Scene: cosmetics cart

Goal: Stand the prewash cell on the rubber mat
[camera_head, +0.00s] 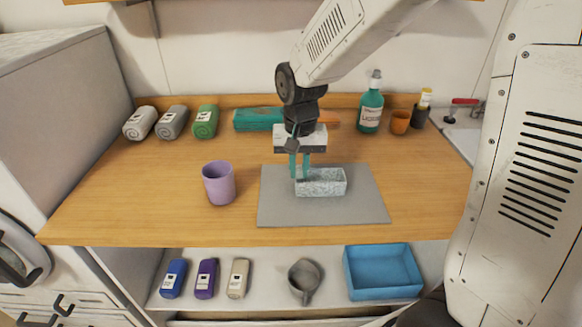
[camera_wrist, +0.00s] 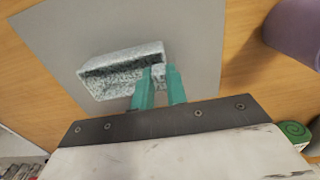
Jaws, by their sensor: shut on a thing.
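The prewash cell looks to be the speckled pale grey-green open box (camera_head: 321,183) over the grey rubber mat (camera_head: 350,211). It is upright, with its opening facing up. In the wrist view the box (camera_wrist: 100,84) lies within the mat (camera_wrist: 200,35). My gripper (camera_head: 300,172) points down from above, with its teal fingers at the left end of the box. I cannot tell whether the box's underside touches the mat.
A purple cup (camera_head: 219,184) stands left of the mat. Rolled towels (camera_head: 172,122), a teal box (camera_head: 258,119), a green bottle (camera_head: 371,108) and an orange cup (camera_head: 400,122) line the back.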

